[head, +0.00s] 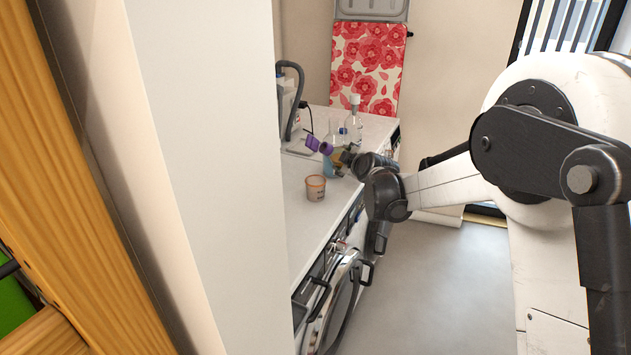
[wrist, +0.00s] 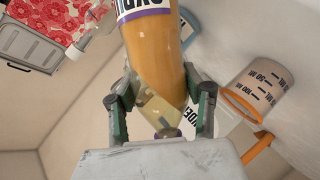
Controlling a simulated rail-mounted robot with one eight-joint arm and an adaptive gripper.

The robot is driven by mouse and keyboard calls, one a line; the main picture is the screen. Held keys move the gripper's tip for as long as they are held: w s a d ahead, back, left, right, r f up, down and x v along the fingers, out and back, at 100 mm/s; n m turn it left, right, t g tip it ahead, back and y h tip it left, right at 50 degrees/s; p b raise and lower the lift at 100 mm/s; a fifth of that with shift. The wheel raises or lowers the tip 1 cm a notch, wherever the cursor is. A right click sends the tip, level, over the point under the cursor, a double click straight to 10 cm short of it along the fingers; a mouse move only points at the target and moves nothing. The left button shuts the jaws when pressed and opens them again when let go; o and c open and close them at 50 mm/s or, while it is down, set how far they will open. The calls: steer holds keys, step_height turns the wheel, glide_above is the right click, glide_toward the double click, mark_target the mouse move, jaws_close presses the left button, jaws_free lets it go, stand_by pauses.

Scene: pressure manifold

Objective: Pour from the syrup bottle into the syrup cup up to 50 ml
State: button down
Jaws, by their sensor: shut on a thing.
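My gripper (wrist: 162,100) is shut on the syrup bottle (wrist: 152,55), a clear bottle of amber liquid with a white and purple label. In the wrist view the liquid's edge slants across the bottle, so it looks tilted. In the head view my gripper (head: 342,157) holds the bottle above the counter, its purple part (head: 312,143) to the upper left. The syrup cup (head: 315,188) stands upright on the counter, below and left of my gripper. In the wrist view the cup (wrist: 255,85) shows ml marks and an orange rim. Its fill level and any stream are not visible.
A bottle with a white top (head: 354,118) stands on the counter (head: 297,215) behind my gripper. A machine with a dark hose (head: 294,90) stands at the back left. A white wall panel (head: 215,150) blocks the counter's near left side.

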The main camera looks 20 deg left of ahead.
steer(key=shift+w+d+f+n+t+h+b, duration=0.2)
steer(key=shift+f+n+t+b, duration=0.2)
steer(key=shift+f+n, duration=0.35)
steer(key=shift+w+d+f+n+t+h+b, duration=0.15)
steer(key=shift+f+n+t+b, duration=0.25)
steer(key=shift+f+n, duration=0.3)
stand_by(4.0)
steer(key=shift+s+a+n+t+b, duration=0.2)
steer(key=shift+a+n+t+b, duration=0.1)
steer(key=shift+n+b, duration=0.2)
stand_by(2.0)
